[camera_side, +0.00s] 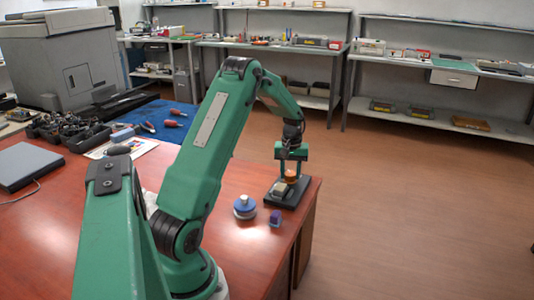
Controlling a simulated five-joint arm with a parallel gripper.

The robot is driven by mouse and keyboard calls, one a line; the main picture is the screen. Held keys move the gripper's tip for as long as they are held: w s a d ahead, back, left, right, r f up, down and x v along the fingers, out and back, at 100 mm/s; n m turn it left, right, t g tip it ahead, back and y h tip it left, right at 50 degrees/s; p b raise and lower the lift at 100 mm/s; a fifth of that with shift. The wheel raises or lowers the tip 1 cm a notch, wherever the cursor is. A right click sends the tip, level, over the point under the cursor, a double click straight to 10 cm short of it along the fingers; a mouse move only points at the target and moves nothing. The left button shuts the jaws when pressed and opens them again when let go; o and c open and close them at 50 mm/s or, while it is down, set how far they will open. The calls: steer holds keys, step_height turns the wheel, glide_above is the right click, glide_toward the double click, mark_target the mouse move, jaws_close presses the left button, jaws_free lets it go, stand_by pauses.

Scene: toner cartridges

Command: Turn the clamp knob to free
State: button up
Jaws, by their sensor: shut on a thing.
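A small black fixture (293,199) stands near the right edge of the red-brown table. An orange knob (292,175) sits upright on it, and a pale block (280,188) shows beside the knob on its left. My gripper (291,168) points down over the fixture and is shut on the orange knob. The green jaws partly cover the knob, so which way it is turned cannot be seen.
A blue-and-white round object (245,207) and a small purple-blue block (275,218) stand left of and in front of the fixture. A blue mat (165,115) with red-handled tools lies further back. The table's right edge is close to the fixture.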

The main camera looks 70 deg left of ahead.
mark_target(291, 173)
steer(key=shift+r+n, duration=0.1)
steer(key=shift+n, duration=0.5)
steer(key=o, duration=1)
steer(key=shift+r, duration=3.9)
